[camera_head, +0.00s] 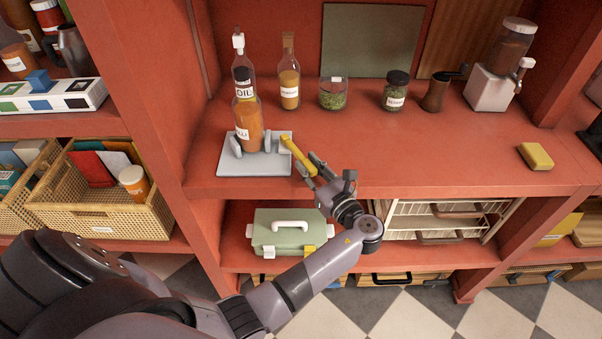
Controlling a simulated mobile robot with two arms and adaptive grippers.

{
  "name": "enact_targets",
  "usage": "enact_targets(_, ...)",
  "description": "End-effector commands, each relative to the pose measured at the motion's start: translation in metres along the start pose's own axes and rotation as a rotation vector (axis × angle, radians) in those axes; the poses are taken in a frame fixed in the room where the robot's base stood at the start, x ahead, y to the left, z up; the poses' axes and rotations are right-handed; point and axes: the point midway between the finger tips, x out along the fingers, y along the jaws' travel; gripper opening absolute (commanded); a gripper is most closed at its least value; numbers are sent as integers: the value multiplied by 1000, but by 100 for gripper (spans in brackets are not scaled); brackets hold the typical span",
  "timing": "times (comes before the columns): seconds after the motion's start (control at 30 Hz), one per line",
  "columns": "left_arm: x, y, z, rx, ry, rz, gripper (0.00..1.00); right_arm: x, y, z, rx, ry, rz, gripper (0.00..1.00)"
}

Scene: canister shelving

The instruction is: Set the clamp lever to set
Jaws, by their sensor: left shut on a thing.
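The clamp has a grey base plate (232,168) near the front edge of the red shelf, with two grey jaws standing on it. A bottle of orange-red contents (248,120) stands between the jaws; I cannot tell whether they touch it. The yellow clamp lever (296,153) slants from the plate's right side down toward the front right. My left gripper (314,168) is shut on the lever's near end, its fingers partly hiding that end. My right gripper is not in view.
An oil bottle (239,55), a sauce bottle (289,80), two jars of green contents (333,94) and a grinder (491,88) stand behind and right. A yellow sponge (536,156) lies far right. A green box (289,231) sits below. The shelf front right of the gripper is clear.

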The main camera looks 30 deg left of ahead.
Motion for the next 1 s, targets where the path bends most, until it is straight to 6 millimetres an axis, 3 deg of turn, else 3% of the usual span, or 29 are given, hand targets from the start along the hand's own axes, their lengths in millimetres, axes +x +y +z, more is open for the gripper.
enact_targets(0.23, 1, -13, -1, -3, -1, 96, 0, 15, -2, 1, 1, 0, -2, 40)
enact_targets(0.77, 2, -16, 1, -2, -2, 126, 0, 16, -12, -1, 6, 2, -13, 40)
enact_targets(0.8, 2, -16, 1, -2, -2, 125, 21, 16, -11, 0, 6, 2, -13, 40)
enact_targets(1.0, 2, -16, 1, -2, -2, 126, 34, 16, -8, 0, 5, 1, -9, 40)
